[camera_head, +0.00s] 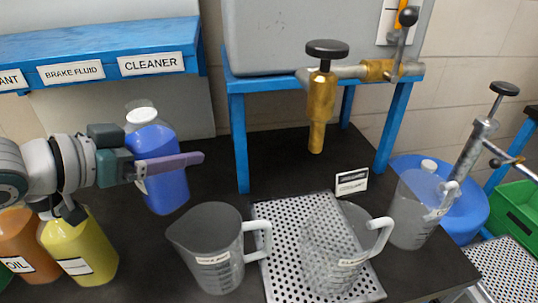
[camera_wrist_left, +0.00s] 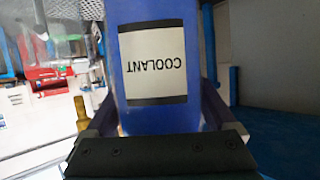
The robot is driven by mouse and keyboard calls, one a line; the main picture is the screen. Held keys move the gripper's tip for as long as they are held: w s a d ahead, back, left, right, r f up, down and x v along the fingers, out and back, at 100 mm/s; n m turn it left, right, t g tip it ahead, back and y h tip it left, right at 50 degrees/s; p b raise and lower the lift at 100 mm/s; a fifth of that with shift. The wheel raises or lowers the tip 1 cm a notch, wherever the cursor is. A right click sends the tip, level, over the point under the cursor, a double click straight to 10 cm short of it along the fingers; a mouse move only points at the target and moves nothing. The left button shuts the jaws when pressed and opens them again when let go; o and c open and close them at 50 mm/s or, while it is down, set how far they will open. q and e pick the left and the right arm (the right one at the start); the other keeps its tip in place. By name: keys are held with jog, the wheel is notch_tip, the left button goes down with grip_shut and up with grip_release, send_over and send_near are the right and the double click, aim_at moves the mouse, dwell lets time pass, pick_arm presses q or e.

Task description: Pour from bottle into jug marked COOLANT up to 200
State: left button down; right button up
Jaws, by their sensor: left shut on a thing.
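A blue bottle (camera_head: 168,190) with a white cap is in my left gripper (camera_head: 172,166), in front of the blue shelf. Its label reads COOLANT, upside down, in the left wrist view (camera_wrist_left: 152,62). The bottle leans slightly; I cannot tell whether its base touches the bench. A clear jug (camera_head: 325,250) stands on the perforated tray (camera_head: 276,212). A grey jug (camera_head: 205,250) stands left of it, and another clear jug (camera_head: 408,220) right of it. Their small labels are too blurred to read. A small card (camera_head: 352,181) behind the tray appears to read COOLANT. My right gripper is out of view.
A brass tap (camera_head: 320,110) hangs above the back of the tray. Yellow (camera_head: 80,250) and orange (camera_head: 20,235) bottles stand below my left arm. A blue shelf (camera_head: 100,60) is at upper left. A blue basin (camera_head: 462,215) and green crate (camera_head: 515,220) are at right.

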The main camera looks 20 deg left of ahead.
pick_arm(q)
jog(key=shift+d+r+m+y+p, duration=0.15)
jog(key=shift+r+m+y+p, duration=0.2)
jog(key=shift+p, duration=0.2)
jog(key=shift+m+t+y, duration=0.3)
jog(key=shift+m+y, duration=0.15)
jog(key=shift+m, duration=0.3)
notch_tip(320, 180, up, 4)
jog(key=p, duration=0.4)
jog(key=shift+d+r+p, duration=0.1)
jog(key=shift+r+p, duration=0.1)
jog(key=shift+p, duration=0.1)
jog(key=shift+s, duration=0.1)
jog(key=shift+m+y, duration=0.4)
jog(key=shift+m, duration=0.3)
jog(key=f+b, duration=0.4)
jog(key=b, duration=0.1)
jog(key=f+b, duration=0.3)
jog(key=shift+d, duration=0.3)
jog(key=shift+s+r+m+t, duration=0.1)
jog(key=shift+r+m+t, duration=0.2)
jog(key=shift+t, duration=0.1)
jog(key=shift+d+f+m+y+b, duration=0.15)
jog(key=shift+m+y+b, duration=0.15)
jog(key=shift+y+b, duration=0.1)
jog(key=shift+r+p, duration=0.35)
jog(key=shift+r, duration=0.25)
jog(key=shift+r, duration=0.1)
